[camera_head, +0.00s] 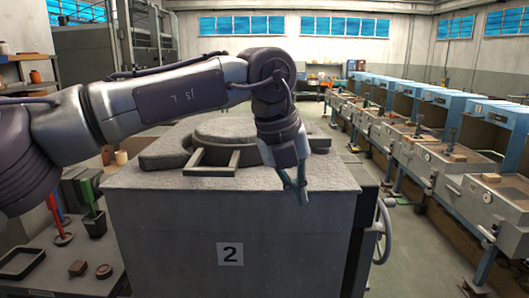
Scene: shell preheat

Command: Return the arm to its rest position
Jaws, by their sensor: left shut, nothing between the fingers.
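My left arm comes in from the left and reaches across the grey block-shaped furnace marked "2" (180,240). My left gripper (303,196) points down just above or beside the right part of the furnace top. Its fingers are together and I see nothing between them. A round lid-like piece with a rectangular metal handle frame (208,171) lies on the furnace top, partly hidden behind my arm. My right gripper does not show.
A handwheel (382,231) sticks out from the furnace's right side. A low bench at the left holds a black tray (22,262), small brown pieces (104,271) and upright tools. A row of blue-hooded stations (430,160) lines the right.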

